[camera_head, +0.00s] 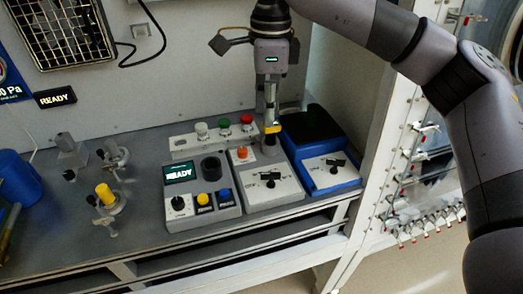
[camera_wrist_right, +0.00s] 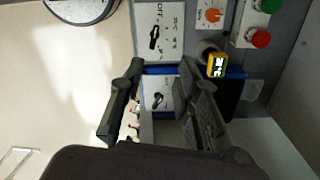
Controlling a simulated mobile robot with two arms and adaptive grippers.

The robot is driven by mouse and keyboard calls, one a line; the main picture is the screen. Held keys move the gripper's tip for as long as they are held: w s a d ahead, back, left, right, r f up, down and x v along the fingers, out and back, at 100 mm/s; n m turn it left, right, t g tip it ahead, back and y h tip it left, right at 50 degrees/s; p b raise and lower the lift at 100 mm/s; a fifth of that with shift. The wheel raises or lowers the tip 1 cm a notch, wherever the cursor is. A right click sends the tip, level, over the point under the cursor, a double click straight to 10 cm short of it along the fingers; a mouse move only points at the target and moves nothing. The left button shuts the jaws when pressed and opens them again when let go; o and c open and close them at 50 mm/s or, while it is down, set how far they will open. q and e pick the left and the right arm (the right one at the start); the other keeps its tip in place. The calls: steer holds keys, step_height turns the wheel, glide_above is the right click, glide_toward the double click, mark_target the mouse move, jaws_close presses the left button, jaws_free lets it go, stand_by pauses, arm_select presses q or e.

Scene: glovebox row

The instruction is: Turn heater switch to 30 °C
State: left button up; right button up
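Another black switch (camera_head: 333,164) sits on the blue-based unit and shows between my fingers in the right wrist view (camera_wrist_right: 158,99). My right gripper (camera_head: 256,46) hangs above the bench, its fingers (camera_wrist_right: 165,85) apart and empty, touching neither switch. The left gripper is out of view.
An orange knob (camera_head: 242,153) lies behind the middle panel. White, green and red buttons (camera_head: 224,126) stand at the back. A control box (camera_head: 195,213) with a READY display is at left.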

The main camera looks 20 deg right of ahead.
steer(key=p, duration=0.2)
glide_above(269, 173)
step_height(269, 173, down, 9)
steer(key=shift+d, duration=0.1)
step_height(269, 173, down, 5)
steer(key=shift+s+r, duration=0.15)
steer(key=shift+r, duration=0.05)
step_height(269, 173, down, 2)
steer(key=shift+f+p, duration=0.1)
steer(key=shift+p, duration=0.3)
steer(key=shift+f, duration=0.3)
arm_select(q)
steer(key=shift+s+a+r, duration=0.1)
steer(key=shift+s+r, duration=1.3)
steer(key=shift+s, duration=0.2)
arm_select(e)
jaws_close()
